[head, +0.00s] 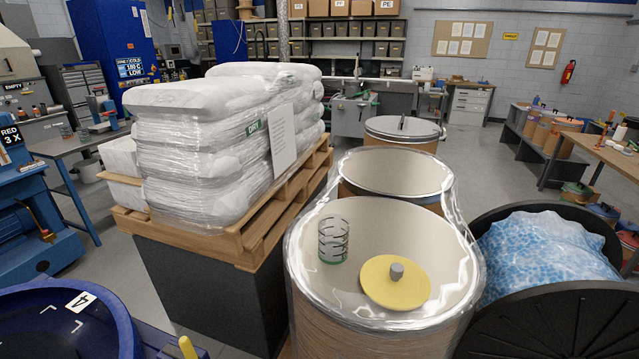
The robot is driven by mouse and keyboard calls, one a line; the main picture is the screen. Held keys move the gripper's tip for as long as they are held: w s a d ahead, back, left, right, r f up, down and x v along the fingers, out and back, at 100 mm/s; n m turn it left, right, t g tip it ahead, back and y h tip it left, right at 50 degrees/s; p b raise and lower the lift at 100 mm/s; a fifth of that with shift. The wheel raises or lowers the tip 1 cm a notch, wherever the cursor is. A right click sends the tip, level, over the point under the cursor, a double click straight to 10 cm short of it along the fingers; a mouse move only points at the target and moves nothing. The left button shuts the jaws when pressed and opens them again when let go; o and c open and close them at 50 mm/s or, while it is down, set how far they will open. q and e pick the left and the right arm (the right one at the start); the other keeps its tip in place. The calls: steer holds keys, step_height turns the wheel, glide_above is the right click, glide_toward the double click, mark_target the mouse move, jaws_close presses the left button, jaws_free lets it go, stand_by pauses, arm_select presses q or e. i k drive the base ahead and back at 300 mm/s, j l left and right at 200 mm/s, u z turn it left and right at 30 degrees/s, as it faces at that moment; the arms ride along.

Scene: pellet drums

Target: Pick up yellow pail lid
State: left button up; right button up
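The yellow pail lid (378,289) is a round disc with a grey knob (396,271) in its middle. In the head view it lies inside the nearest open drum (455,318), towards the right of the drum's inside. A clear cylinder with dark marks and a green base (333,241) stands in the same drum, to the left of and behind the lid. The two are apart. Neither of my grippers is in view.
Behind stand another open drum (395,172) and a lidded drum (403,130). A pallet of wrapped white sacks (215,130) stands left. A black bin (590,303) with a blue-and-white bag (545,250) is right. A blue round container (65,325) is front left.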

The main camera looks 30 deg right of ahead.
mark_target(393, 282)
steer(key=z, duration=1.55)
steer(key=u, duration=3)
steer(key=z, duration=3)
